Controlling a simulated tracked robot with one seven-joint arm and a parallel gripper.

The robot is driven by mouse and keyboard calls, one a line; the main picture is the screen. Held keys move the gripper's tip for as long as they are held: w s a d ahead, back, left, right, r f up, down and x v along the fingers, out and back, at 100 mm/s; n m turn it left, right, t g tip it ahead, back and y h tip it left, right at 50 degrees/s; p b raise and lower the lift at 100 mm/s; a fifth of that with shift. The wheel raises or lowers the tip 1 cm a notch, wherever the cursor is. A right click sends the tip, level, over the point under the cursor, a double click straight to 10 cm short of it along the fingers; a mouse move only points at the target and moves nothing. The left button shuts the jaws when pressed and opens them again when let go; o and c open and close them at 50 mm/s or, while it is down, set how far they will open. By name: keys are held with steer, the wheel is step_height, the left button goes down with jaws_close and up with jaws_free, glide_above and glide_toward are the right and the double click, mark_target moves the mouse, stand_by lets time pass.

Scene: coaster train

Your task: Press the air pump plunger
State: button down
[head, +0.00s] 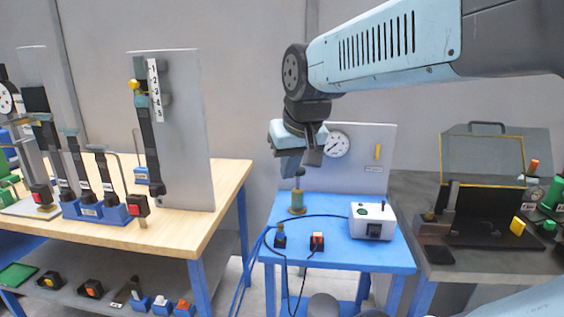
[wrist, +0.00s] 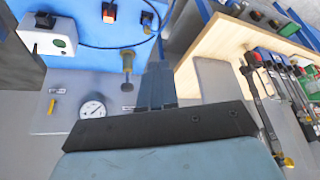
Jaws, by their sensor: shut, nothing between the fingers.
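In the wrist view the plunger (wrist: 127,58) shows just left of the fingers. My gripper (head: 290,170) points down above the pump, close to the plunger's top; I cannot tell whether they touch. My gripper's fingers also show in the wrist view (wrist: 156,88), shut together and empty.
Behind the pump stands a grey panel with a round gauge (head: 336,145) and a yellow marker (head: 377,152). A white box (head: 373,220) and small switches sit on the blue table (head: 340,257), with a cable. A wooden bench (head: 215,190) is left; a dark bench with a case (head: 482,160) is right.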

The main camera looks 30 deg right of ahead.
steer(key=w+d+m+g, duration=0.1)
steer(key=w+d+m, duration=0.1)
steer(key=w+d, duration=0.3)
steer(key=w+d+r+m+h, duration=0.1)
steer(key=w+d, duration=0.5)
steer(key=w, duration=0.6)
steer(key=w+d+m+g, duration=0.1)
steer(key=w+d+m, duration=0.1)
steer(key=w+d, duration=0.4)
steer(key=w, duration=0.3)
steer(key=shift+r+m+g+h, duration=0.25)
steer(key=shift+m+g+h, duration=0.05)
steer(key=x, duration=1.2)
steer(key=shift+s+a, duration=0.2)
steer(key=shift+f, duration=1.05)
